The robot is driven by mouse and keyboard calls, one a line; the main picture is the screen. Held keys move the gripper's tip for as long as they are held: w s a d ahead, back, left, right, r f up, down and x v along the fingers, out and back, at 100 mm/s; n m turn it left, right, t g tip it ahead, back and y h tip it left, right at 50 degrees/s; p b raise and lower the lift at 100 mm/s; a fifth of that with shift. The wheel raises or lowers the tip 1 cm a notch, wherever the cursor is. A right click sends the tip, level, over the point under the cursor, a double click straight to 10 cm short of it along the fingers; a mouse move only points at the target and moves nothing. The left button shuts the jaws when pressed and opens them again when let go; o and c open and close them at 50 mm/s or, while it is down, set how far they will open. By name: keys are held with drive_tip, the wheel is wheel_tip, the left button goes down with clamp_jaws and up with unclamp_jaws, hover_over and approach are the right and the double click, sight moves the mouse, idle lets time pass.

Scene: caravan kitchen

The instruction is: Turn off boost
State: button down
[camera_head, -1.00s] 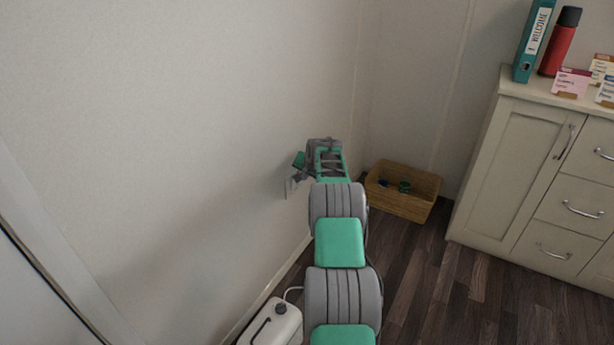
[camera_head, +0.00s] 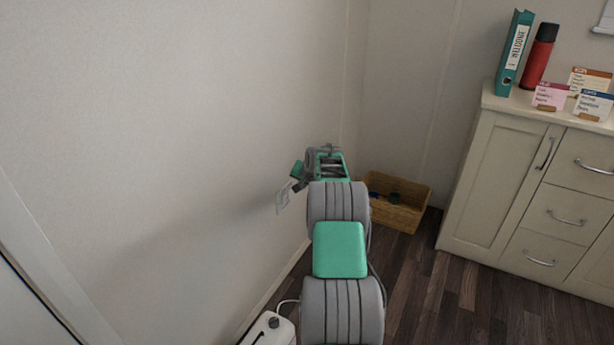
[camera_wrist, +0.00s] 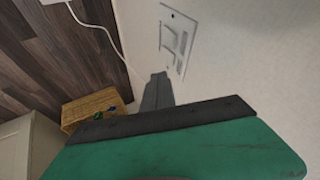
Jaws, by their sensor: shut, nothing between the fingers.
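A flat pale switch panel (camera_wrist: 177,40) is on the white wall in the wrist view, with lighter rectangular parts on its face. Its markings are too small and blurred to read, so I cannot tell which part is boost. In the head view the panel (camera_head: 283,198) shows as a thin plate on the wall, just left of my arm. My gripper (camera_wrist: 157,92) is shut and empty, its fingertips pointing at the wall close beside the panel's lower edge in the wrist view. I cannot tell whether they touch.
A wicker basket (camera_head: 395,212) with small dark items stands on the floor in the corner. A cream cabinet (camera_head: 500,180) at right carries a binder, a red flask and cards.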

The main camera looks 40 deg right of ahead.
drive_tip(key=d+p+v, duration=0.1)
drive_tip(key=v, duration=0.5)
drive_tip(key=shift+a+r, duration=0.3)
drive_tip(key=shift+r, duration=0.15)
